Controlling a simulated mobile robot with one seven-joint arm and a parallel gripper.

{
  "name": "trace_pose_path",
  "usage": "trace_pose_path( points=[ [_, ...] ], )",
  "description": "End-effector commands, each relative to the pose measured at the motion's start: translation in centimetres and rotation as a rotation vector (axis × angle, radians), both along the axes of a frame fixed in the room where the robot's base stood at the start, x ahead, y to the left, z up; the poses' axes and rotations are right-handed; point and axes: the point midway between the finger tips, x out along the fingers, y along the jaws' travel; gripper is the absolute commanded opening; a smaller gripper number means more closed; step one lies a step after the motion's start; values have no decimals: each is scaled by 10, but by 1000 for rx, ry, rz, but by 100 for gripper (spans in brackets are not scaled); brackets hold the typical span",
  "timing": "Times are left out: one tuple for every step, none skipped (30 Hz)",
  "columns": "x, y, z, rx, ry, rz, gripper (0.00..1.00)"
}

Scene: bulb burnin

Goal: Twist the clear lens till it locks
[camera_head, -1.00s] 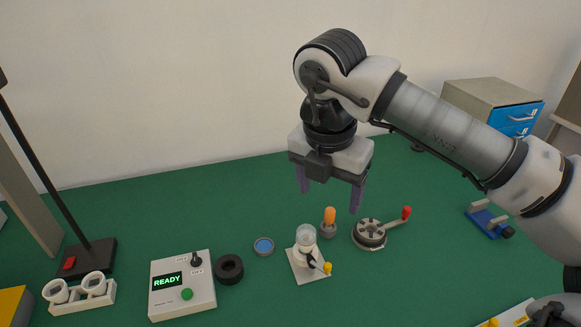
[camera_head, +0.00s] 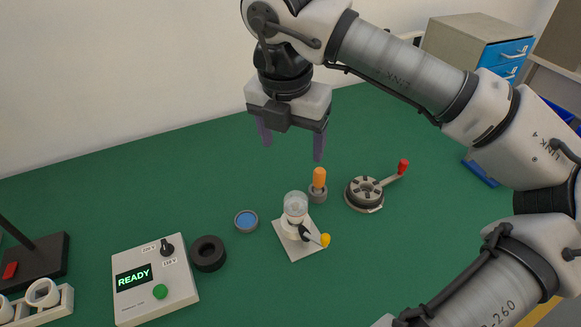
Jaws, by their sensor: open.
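The clear lens (camera_head: 295,203) is a dome on top of a white fixture on a square plate (camera_head: 299,248). A black lever with a yellow knob (camera_head: 324,240) sticks out of the fixture's right side. Whether the lens is locked cannot be told. My gripper (camera_head: 292,151) is open and empty, its two purple fingers pointing down. In the picture it is above the lens, apart from it.
An orange-handled tool (camera_head: 319,180) stands close behind the lens. A round grey device with a red-knobbed crank (camera_head: 365,193) is to the right. A blue-topped disc (camera_head: 246,220), black ring (camera_head: 208,253) and control box reading READY (camera_head: 155,280) are to the left.

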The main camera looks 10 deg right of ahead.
Motion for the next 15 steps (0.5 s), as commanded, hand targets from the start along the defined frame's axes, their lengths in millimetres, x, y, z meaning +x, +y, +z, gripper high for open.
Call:
trace_pose_path(
  points=[
    [0, 0, -17, 0, 0, 0, 72],
    [0, 0, -21, 0, 0, 0, 72],
    [0, 0, -24, 0, 0, 0, 72],
    [0, 0, -26, 0, 0, 0, 72],
    [0, 0, -27, 0, 0, 0, 72],
    [0, 0, -28, 0, 0, 0, 72],
    [0, 0, -29, 0, 0, 0, 72],
    [0, 0, -30, 0, 0, 0, 72],
    [0, 0, -31, 0, 0, 0, 72],
    [0, -1, -32, 1, 1, 0, 72],
    [1, -1, -34, 1, 0, 0, 72],
    [1, -1, -37, 2, 1, 0, 72],
    [2, -2, -41, 1, 2, 0, 72],
    [2, -2, -45, 1, 2, 0, 72],
    [2, -2, -52, 2, 3, 1, 72]
  ],
)
